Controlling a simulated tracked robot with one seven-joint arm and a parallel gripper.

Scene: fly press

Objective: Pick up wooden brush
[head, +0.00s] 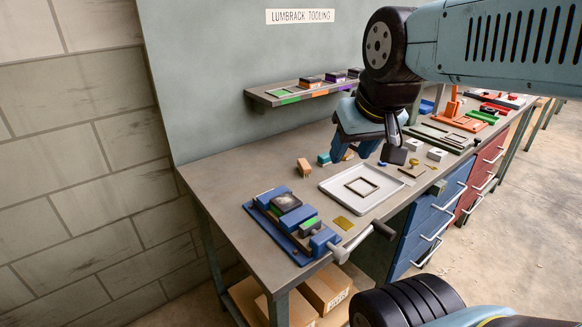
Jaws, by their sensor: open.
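A small tan wooden block-like thing (305,168), which looks like the wooden brush, lies on the grey bench left of the white tray. Its bristles cannot be made out at this size. My gripper (353,158) points down over the bench, to the right of the brush and apart from it. Its jaws are open, with no brush between them. The gripper hides part of the bench behind it.
A blue vise-like fixture (267,196) stands front left. A teal block (323,159) lies between brush and gripper. A shelf (262,98) with several coloured blocks is on the wall. Small parts crowd the right.

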